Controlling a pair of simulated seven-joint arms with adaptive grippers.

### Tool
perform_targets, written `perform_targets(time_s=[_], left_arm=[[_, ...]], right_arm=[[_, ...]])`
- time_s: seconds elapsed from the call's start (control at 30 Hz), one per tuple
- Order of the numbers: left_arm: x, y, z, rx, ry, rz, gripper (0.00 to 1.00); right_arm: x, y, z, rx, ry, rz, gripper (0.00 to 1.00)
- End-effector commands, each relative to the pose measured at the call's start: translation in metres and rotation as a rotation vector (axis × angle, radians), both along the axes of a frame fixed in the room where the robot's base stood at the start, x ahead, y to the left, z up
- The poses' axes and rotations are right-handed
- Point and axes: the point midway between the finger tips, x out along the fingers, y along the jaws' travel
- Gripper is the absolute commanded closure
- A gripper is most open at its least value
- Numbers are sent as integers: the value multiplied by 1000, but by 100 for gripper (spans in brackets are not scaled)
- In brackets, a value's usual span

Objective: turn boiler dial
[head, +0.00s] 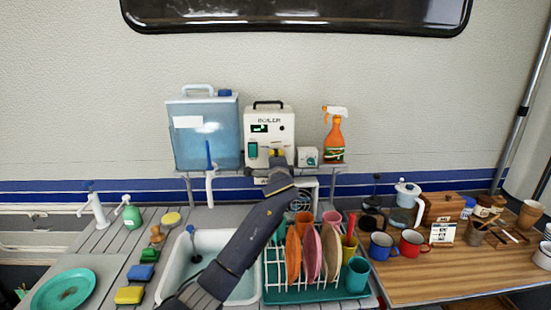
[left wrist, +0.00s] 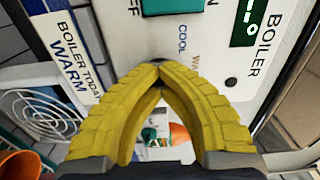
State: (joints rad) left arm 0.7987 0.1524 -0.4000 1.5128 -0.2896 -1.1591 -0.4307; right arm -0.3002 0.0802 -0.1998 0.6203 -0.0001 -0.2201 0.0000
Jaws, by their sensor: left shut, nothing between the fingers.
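The boiler (head: 284,124) is a white box with a dark top handle, a lit green display (head: 260,128) and a teal switch (head: 253,150). It stands on a shelf against the wall. My left gripper (head: 277,154) is at the lower right of its front. In the left wrist view its yellow fingers (left wrist: 158,66) are shut at the tips with nothing between them, close to the boiler's face (left wrist: 115,30) by the word COOL. The dial is not clearly visible; the fingers cover that area. A label (left wrist: 72,58) reads BOILER TODAY WARM. My right gripper is not in view.
A blue water container (head: 205,140) stands left of the boiler. A small white box with a teal knob (head: 310,157) and an orange spray bottle (head: 334,138) stand right. Below are a sink (head: 240,290) and a dish rack (head: 310,294) with plates and cups.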

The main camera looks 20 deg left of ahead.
Motion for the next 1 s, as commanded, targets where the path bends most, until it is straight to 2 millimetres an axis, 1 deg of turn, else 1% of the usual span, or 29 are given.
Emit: perform_targets(time_s=[0.53,1.0], left_arm=[[0,1,0,17,6,1,100],[0,0,0,16,6,0,45]], right_arm=[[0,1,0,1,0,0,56],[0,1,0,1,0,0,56]])
